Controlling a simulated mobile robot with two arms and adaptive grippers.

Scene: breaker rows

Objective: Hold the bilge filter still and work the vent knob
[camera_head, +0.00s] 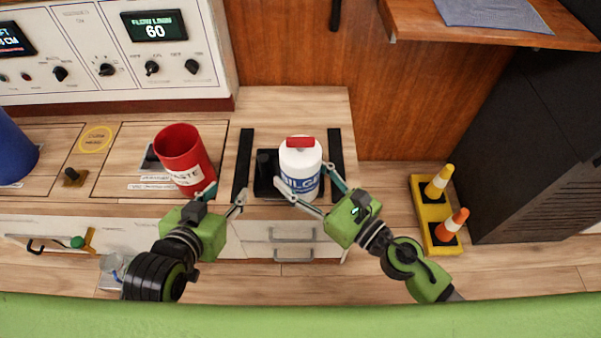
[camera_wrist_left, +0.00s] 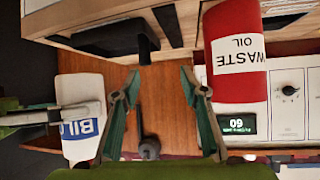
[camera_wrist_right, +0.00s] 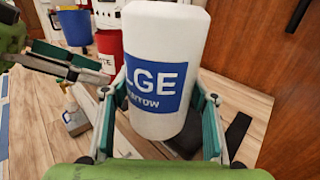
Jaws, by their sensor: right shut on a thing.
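The bilge filter (camera_head: 301,170) is a white upright cylinder with a blue label, standing on a black base between two black strips on the counter. A red bar (camera_head: 300,143), apparently the vent knob, lies across its top. My right gripper (camera_head: 305,176) is shut on the filter, one finger on each side; the right wrist view shows the white body (camera_wrist_right: 165,45) between the fingers. The red top is out of that view. My left gripper (camera_head: 224,199) is open and empty, left of the filter and apart from it. In the left wrist view the filter (camera_wrist_left: 80,105) is at the left.
A red waste oil can (camera_head: 178,150) stands left of the filter, close to my left gripper. A control panel (camera_head: 120,60) is at the back left. A yellow stand with cones (camera_head: 428,215) is on the right.

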